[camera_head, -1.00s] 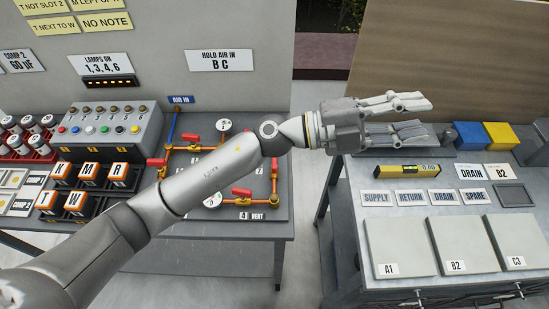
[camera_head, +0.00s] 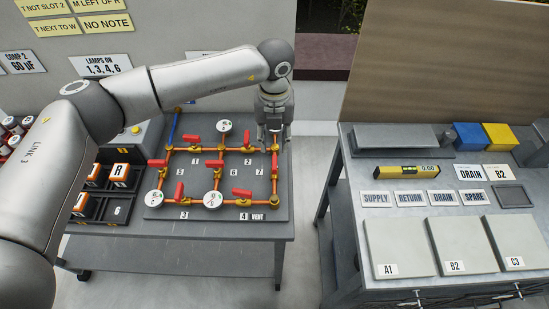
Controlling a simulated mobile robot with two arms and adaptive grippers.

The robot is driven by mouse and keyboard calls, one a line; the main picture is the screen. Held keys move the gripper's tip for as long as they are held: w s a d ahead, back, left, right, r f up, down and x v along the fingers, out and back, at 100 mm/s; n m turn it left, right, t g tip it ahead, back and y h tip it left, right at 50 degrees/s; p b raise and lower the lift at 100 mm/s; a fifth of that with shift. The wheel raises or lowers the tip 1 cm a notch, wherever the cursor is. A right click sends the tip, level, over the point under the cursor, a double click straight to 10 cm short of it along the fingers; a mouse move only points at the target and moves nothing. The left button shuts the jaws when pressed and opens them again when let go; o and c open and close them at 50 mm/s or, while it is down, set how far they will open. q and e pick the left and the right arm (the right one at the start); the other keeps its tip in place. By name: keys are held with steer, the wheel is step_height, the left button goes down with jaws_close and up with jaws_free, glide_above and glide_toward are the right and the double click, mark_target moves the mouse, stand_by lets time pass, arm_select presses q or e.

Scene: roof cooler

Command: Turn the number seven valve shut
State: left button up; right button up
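The pipe board (camera_head: 210,205) lies on the left bench, with orange pipes, white gauges and several red-handled valves. The number seven valve (camera_head: 275,167) is on the right-hand pipe, beside the "7" label (camera_head: 258,171). Its red handle looks roughly in line with that pipe. My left gripper (camera_head: 271,143) points down just above and behind this valve. Its fingers look apart, with nothing seen between them. I cannot tell whether a finger touches the handle or the pipe. My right gripper is not in view.
Other red valve handles (camera_head: 193,139) stand close by on the board. Orange-topped blocks (camera_head: 120,175) sit to the left. The right bench (camera_head: 350,200) carries plates, labels and a yellow level (camera_head: 405,171). A floor gap separates the benches.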

mark_target(275, 161)
arm_select(q)
step_height(275, 161, down, 8)
steer(key=p, duration=0.2)
steer(key=shift+f+p, duration=0.2)
steer(key=shift+p, duration=0.15)
steer(key=shift+f, duration=0.45)
jaws_close()
